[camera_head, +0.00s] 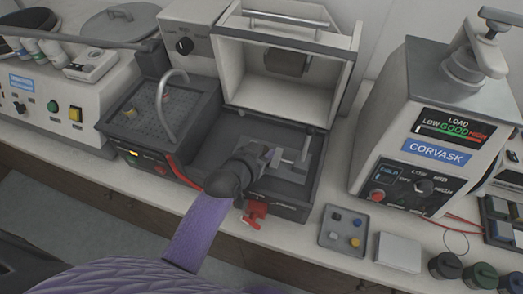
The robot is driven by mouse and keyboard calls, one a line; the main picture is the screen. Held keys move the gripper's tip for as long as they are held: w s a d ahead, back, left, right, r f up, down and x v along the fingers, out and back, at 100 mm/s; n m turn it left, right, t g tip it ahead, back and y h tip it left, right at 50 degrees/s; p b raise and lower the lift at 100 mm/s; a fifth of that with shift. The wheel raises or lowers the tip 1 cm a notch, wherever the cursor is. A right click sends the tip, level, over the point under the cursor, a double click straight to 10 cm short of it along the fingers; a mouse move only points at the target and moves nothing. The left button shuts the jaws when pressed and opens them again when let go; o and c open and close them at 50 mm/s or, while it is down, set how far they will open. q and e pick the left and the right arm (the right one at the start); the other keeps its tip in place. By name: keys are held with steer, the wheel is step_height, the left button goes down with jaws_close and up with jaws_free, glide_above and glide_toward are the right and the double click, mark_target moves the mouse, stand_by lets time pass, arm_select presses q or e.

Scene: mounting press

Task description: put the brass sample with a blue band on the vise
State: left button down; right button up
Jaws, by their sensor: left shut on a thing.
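My left gripper (270,157) reaches into the open chamber of the cutting machine from the lower left. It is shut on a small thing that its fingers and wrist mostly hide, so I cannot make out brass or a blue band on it. The vise (296,160), with pale metal parts, is in the chamber just right of the fingertips. I cannot tell whether the held thing touches it. My right gripper is not in view.
The machine's hood (290,85) stands open behind the vise. A red lever (255,212) is at its front. A grey tray (323,240) with several small coloured pieces lies to the right, beside a white block (399,252). The Corvask press (425,140) stands further right.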

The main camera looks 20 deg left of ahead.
arm_select(q)
steer(key=shift+s+f, duration=0.1)
steer(key=shift+f, duration=0.2)
steer(key=c, duration=0.6)
jaws_free()
steer(key=o, duration=0.3)
steer(key=shift+s+f, duration=0.1)
steer(key=shift+s+a+r+p, duration=0.1)
steer(key=shift+r+p, duration=0.3)
steer(key=shift+r, duration=0.05)
steer(key=p+v, duration=0.3)
steer(key=v, duration=0.8)
steer(key=shift+r, duration=0.4)
steer(key=shift+s, duration=0.1)
